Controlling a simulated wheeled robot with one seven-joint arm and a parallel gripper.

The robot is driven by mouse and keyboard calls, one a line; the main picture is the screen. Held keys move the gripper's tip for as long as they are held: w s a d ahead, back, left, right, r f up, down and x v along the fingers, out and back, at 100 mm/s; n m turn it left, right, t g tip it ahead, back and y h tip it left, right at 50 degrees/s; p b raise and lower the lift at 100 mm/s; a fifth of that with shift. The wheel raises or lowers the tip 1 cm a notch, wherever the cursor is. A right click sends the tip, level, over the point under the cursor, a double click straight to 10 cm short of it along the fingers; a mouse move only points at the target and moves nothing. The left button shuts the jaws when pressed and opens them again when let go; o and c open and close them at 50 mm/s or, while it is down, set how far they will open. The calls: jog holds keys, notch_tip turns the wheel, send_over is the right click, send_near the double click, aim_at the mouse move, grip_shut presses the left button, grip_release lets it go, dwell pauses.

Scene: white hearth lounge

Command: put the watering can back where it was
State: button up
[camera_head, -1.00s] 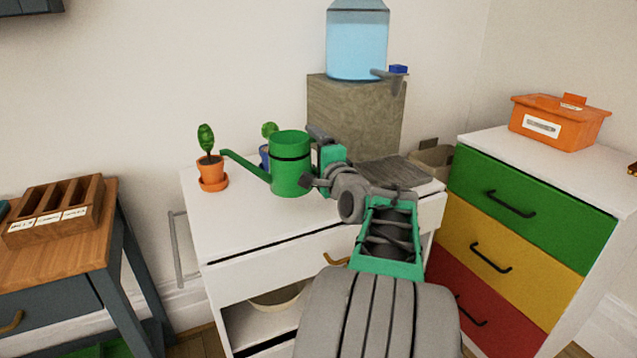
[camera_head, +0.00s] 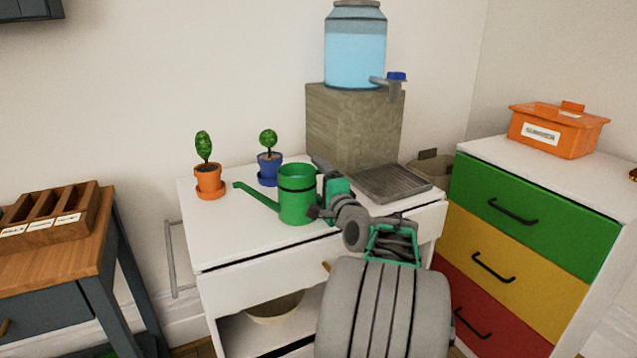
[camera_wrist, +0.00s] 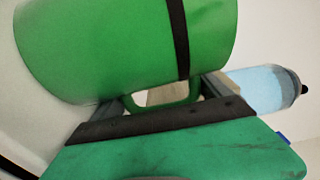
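The green watering can (camera_head: 297,195) is upright over the front middle of the white cabinet top (camera_head: 225,235), its spout pointing left. I cannot tell whether its base touches the top. My gripper (camera_head: 319,188) is at the can's right side, shut on its handle. In the wrist view, the fingers of my gripper (camera_wrist: 170,95) are on both sides of the green handle, and the can's body (camera_wrist: 120,45) with a dark band fills the upper part. The orange pot plant (camera_head: 209,180) and the blue pot plant (camera_head: 269,168) stand behind and left of the can.
A water jug with a tap (camera_head: 355,50) stands on a stone block (camera_head: 350,125) at the back. A grey slatted tray (camera_head: 390,184) lies right of the can. A coloured drawer unit (camera_head: 520,215) stands to the right, a wooden-topped table (camera_head: 60,265) to the left.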

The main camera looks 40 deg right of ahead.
jog(key=shift+o, duration=0.4)
jog(key=shift+r, duration=0.2)
jog(key=p+v, duration=0.2)
jog(key=v, duration=0.9)
jog(key=shift+s, duration=0.25)
jog(key=shift+s+a, duration=0.25)
